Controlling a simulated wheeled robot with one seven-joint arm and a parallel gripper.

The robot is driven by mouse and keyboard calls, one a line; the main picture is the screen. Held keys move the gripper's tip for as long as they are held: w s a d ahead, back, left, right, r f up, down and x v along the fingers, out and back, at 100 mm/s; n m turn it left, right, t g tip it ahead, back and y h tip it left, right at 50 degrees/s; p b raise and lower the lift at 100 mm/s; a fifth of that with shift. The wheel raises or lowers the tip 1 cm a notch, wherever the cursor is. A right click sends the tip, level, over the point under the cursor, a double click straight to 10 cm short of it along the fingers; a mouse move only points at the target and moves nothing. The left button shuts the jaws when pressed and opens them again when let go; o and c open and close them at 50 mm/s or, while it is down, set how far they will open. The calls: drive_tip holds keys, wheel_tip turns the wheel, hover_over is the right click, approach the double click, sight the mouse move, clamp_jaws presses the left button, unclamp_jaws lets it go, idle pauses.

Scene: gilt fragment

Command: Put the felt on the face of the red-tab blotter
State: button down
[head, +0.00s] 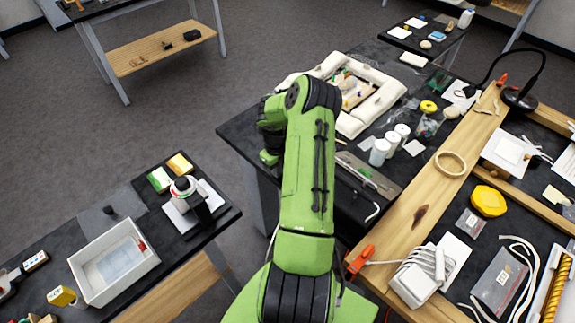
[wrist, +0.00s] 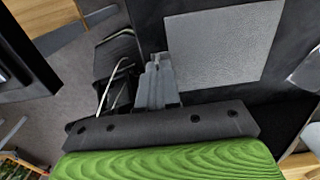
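My gripper (wrist: 158,60) points away from the camera in the wrist view. Its two grey fingers are close together, with nothing visible between them. In the head view my green arm hides it. A flat grey textured square (wrist: 224,45) lies on a black surface just right of the fingertips, apart from them. I cannot tell whether it is the felt. A small block with a red mark (head: 35,262) lies on the left bench in the head view. It may be the red-tab blotter, but it is too small to be sure.
A white tray (head: 117,262) and a stand with a red-ringed top (head: 185,188) are on the left bench. Open floor lies between the benches.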

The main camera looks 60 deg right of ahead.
wheel_tip(320, 180, up, 10)
idle(0.3)
drive_tip(key=shift+r, duration=0.1)
